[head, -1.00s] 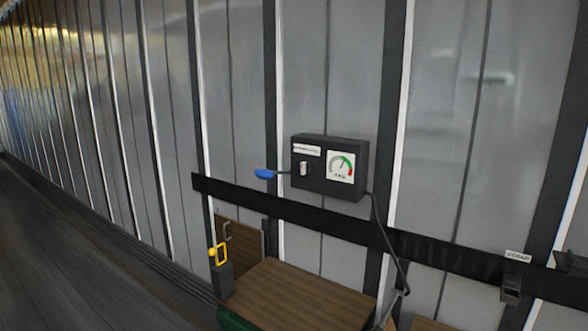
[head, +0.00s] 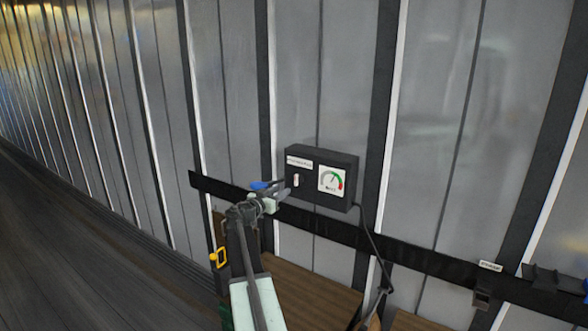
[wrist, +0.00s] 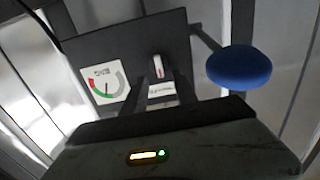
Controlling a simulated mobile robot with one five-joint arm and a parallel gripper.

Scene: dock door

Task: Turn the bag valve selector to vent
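The dark valve box (head: 340,160) is on the ribbed wall, with a small white selector knob (head: 296,180) on its face and a round gauge (head: 332,180) beside it. The knob also shows in the wrist view (wrist: 158,66), pointing roughly along the picture's vertical. A lever with a blue paddle handle (wrist: 238,67) sticks out from the box's side. My gripper (head: 284,193) is at the box's lower left, just short of the knob. In the wrist view my gripper (wrist: 158,80) looks open, its fingers apart below the knob with a white label between them. Contact with the knob is not visible.
A black rail (head: 420,252) runs along the wall below the box. A cable (head: 370,235) hangs from the box's right side. A yellow handle (head: 218,258) stands at the lower left, beside wooden boards (head: 312,292). The wall above the box is clear.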

